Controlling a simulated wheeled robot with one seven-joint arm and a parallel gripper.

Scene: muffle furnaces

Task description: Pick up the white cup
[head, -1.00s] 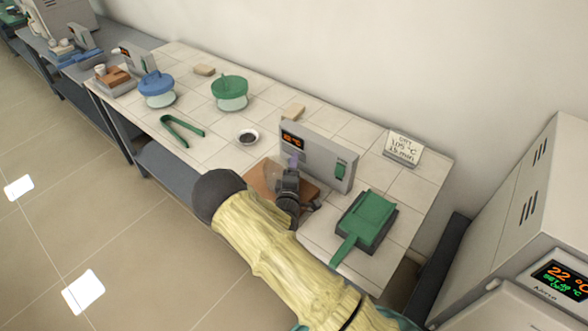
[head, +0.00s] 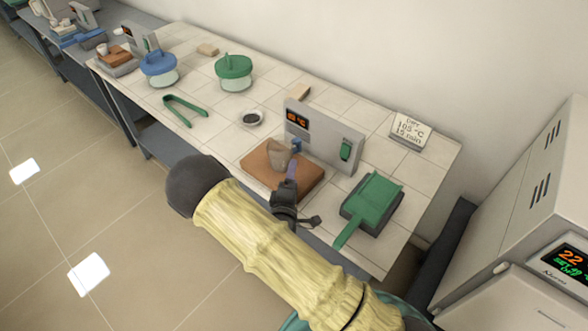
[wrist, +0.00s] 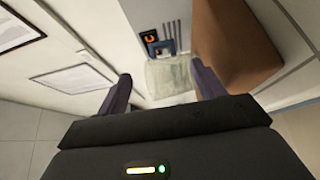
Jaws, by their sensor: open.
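A small pale, greyish translucent cup (head: 278,155) stands on the brown block (head: 256,168) of the near hot plate. It also shows in the wrist view (wrist: 170,76), in the space between my fingers. My gripper (head: 294,160) is open beside the cup, in front of the hot plate's display panel (head: 322,137). In the wrist view my gripper (wrist: 161,77) has its two dark fingers apart, one on each side of the cup. I cannot tell whether either finger touches it.
A green pan-like item (head: 372,210) lies right of the hot plate. A sign (head: 411,130) stands at the back right. A furnace (head: 530,210) is at right.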

